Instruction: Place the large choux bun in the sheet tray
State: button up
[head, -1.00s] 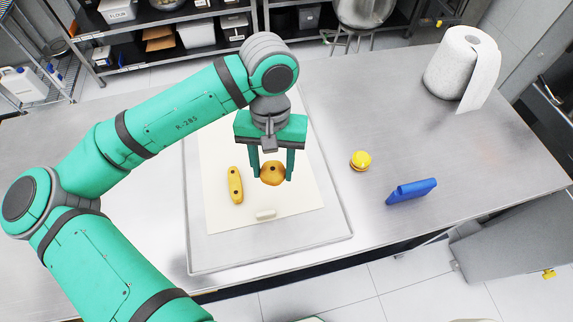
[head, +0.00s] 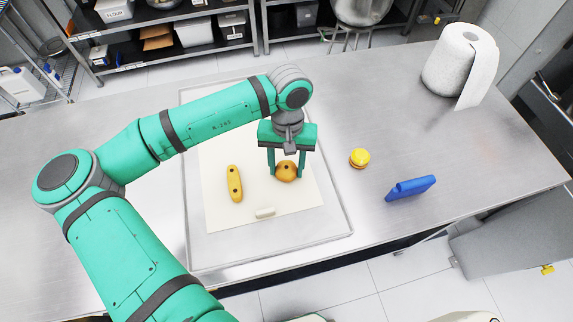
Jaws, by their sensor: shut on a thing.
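The large choux bun (head: 287,172) is round and golden brown with dark spots. It sits between the two fingers of my gripper (head: 287,172), which is shut on it, over the right part of the sheet tray (head: 225,253). The tray is a wide, shallow metal one lined with a pale sheet (head: 225,218). I cannot tell whether the bun touches the sheet. My arm covers the tray's back left part.
A yellow éclair-like pastry (head: 235,183) and a small white block (head: 265,212) lie on the sheet. Right of the tray stand a small yellow-topped pastry (head: 359,158), a blue object (head: 410,188) and a paper roll (head: 459,65). The steel table (head: 330,95) is otherwise mostly clear.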

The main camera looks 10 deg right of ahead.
aim_at(287, 163)
jog(key=o, duration=1)
notch_tip(287, 163, up, 12)
jog(key=w, duration=0.1)
jog(key=shift+w+d, duration=0.2)
jog(key=shift+d, duration=0.1)
